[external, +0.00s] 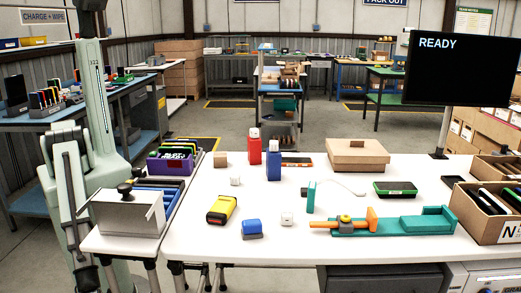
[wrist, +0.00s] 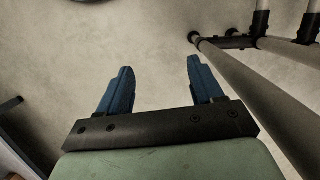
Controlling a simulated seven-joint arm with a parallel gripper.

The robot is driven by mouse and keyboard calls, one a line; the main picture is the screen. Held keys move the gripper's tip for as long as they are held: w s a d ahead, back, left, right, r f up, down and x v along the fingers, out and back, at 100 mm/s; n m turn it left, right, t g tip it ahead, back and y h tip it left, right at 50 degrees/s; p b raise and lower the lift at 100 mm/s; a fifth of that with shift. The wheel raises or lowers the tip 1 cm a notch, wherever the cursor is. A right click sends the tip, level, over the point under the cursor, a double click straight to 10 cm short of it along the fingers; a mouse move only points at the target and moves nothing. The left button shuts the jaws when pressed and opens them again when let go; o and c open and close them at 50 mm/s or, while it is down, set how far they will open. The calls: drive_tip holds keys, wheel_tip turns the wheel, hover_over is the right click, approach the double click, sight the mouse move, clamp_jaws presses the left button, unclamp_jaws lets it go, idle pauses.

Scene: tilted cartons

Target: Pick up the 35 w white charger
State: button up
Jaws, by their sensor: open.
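Two small white blocks that look like chargers stand on the white table in the external view. One white charger (external: 287,218) is near the front middle, right of a blue block. The other white charger (external: 235,181) is farther back on the left. Their markings are too small to read, so I cannot tell which is 35 W. My gripper (wrist: 160,65) shows in the wrist view with its two blue fingers apart and nothing between them. It points at bare floor, away from both chargers; I cannot make out its fingers in the external view.
The white table (external: 330,250) also holds a yellow device (external: 221,210), a blue block (external: 252,229), red (external: 254,150) and blue (external: 273,165) bottles, a teal fixture (external: 400,224) and a cardboard box (external: 357,154). Table legs (wrist: 250,90) stand right of my gripper.

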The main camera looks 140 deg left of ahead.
drive_tip(key=w+d+r+m+t+h, duration=0.1)
drive_tip(key=w+d+r+m+t, duration=0.15)
drive_tip(key=w+d+r, duration=0.55)
drive_tip(key=w+d+r+m+t, duration=0.1)
drive_tip(key=w+d+r+m, duration=0.4)
drive_tip(key=w, duration=0.6)
drive_tip(key=w+d+r+m+t+h, duration=0.1)
drive_tip(key=w+d+r+m, duration=0.1)
drive_tip(key=w+d+r, duration=0.55)
drive_tip(key=w+a+r+t, duration=0.2)
drive_tip(key=w+r+t, duration=0.1)
drive_tip(key=w+r, duration=1.65)
drive_tip(key=w+a+r, duration=0.3)
drive_tip(key=a+r, duration=0.6)
drive_tip(key=a, duration=0.4)
drive_tip(key=n+g+y, duration=0.1)
drive_tip(key=n+g, duration=0.4)
drive_tip(key=n, duration=0.4)
approach(287, 213)
drive_tip(key=shift+m, duration=0.25)
wheel_tip(287, 213, down, 5)
drive_tip(key=shift+d+f, duration=0.1)
drive_tip(key=shift+d, duration=0.05)
drive_tip(key=shift+a+f, duration=0.2)
drive_tip(key=shift+f, duration=2.45)
